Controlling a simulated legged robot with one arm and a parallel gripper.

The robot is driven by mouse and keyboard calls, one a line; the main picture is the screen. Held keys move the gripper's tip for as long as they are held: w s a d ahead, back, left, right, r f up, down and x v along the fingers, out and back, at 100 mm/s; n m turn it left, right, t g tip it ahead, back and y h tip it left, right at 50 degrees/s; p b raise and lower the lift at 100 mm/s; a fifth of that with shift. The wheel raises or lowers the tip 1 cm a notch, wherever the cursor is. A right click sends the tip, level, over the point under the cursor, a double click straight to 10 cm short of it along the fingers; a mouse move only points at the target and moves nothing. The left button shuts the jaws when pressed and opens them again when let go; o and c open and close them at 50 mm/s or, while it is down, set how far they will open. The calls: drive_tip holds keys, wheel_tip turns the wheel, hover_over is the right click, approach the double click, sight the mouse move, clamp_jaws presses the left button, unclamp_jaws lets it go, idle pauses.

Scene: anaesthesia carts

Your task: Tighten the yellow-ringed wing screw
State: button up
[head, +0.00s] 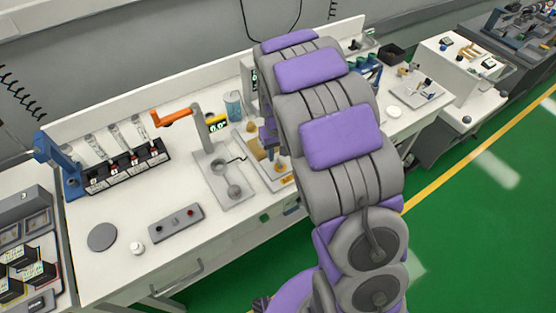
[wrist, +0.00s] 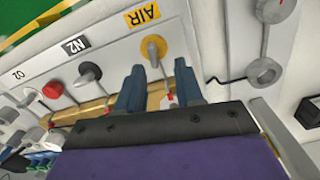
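The yellow-ringed wing screw (wrist: 154,49) sits on a pale panel in the wrist view, under a yellow AIR label. Its grey wing stands out from the ring. My gripper (wrist: 158,78) has two blue-grey fingers that are apart. Their tips are just below the yellow ring in the picture, with the gap roughly lined up with the screw. I cannot tell whether either finger touches the wing. In the head view my arm covers most of the gripper and the screw.
Beside it in the wrist view are a grey screw (wrist: 88,73) under an N2 label and a red one (wrist: 52,90). A brass tube (wrist: 90,110) runs behind the fingers. An orange-handled stand (head: 205,140) stands left of my arm on the white bench (head: 130,210).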

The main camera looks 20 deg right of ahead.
sight(280, 161)
drive_tip(key=f, duration=0.3)
drive_tip(key=shift+d+f, duration=0.15)
drive_tip(key=shift+d, duration=0.25)
drive_tip(key=shift+d+f+b, duration=0.25)
drive_tip(key=shift+d+b, duration=0.05)
drive_tip(key=shift+d, duration=0.2)
drive_tip(key=shift+a, duration=0.4)
drive_tip(key=shift+c, duration=0.2)
drive_tip(key=shift+a, duration=0.3)
drive_tip(key=c, duration=0.3)
drive_tip(key=shift+d, duration=0.3)
clamp_jaws()
